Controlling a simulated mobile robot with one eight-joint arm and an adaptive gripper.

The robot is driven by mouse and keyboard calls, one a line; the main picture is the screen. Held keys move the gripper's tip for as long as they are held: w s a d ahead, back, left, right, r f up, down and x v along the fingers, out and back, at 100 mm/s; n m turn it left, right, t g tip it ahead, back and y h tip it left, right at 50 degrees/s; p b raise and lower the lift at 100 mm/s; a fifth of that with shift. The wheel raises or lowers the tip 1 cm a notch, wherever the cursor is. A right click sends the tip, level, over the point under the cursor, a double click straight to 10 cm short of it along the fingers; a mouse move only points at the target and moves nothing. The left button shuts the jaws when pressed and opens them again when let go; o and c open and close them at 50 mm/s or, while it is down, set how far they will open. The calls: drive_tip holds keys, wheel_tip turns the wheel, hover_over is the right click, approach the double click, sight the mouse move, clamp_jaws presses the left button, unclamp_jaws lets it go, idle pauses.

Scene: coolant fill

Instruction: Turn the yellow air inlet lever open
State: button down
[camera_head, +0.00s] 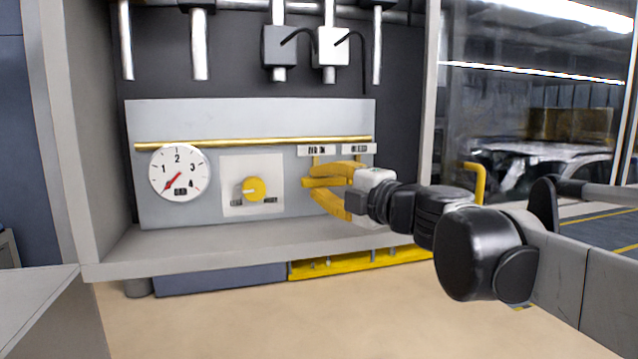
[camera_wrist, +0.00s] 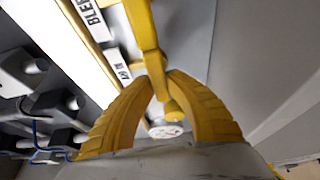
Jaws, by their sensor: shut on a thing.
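My gripper (camera_head: 308,183) has yellow ribbed fingers and reaches in from the right to the panel, just below the AIR IN label (camera_head: 317,150). In the wrist view, my gripper (camera_wrist: 160,80) is closed with a yellow lever part (camera_wrist: 155,64), the air inlet lever, between its fingertips. The AIR IN label (camera_wrist: 121,70) is just left of the fingertips there. In the head view the fingers largely hide the lever, so its exact angle cannot be told.
The BLEED label (camera_head: 359,149) is right of AIR IN. A dial gauge (camera_head: 180,172) with a red needle and a yellow knob (camera_head: 254,189) sit left of my gripper. A yellow pipe (camera_head: 235,142) runs above. The grey shelf (camera_head: 230,240) below is clear.

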drive_tip(key=shift+m, duration=0.3)
drive_tip(key=m+t+b, duration=0.1)
drive_tip(key=m+b, duration=0.2)
drive_tip(key=shift+m+t, duration=0.3)
drive_tip(key=shift+m, duration=0.1)
drive_tip(key=m+t+b, duration=0.2)
drive_tip(key=m, duration=0.3)
drive_tip(key=shift+r, duration=0.1)
drive_tip(key=m+t+h+b, duration=0.1)
drive_tip(key=m, duration=0.2)
drive_tip(key=m+t+h, duration=0.1)
drive_tip(key=m, duration=0.3)
drive_tip(key=shift+d+r+m+t+b, duration=0.1)
drive_tip(key=shift+r+m+t+b, duration=0.05)
drive_tip(key=shift+m+t+b, duration=0.2)
drive_tip(key=shift+w+d+m+t+h, duration=0.1)
drive_tip(key=shift+m+t+h, duration=0.3)
drive_tip(key=shift+m+h, duration=0.65)
drive_tip(key=shift+d+m+t+h, duration=0.1)
drive_tip(key=shift+m+t+h, duration=0.35)
drive_tip(key=shift+m, duration=1.05)
drive_tip(key=shift+r, duration=0.1)
drive_tip(key=c, duration=1.3)
unclamp_jaws()
drive_tip(key=shift+c, duration=0.2)
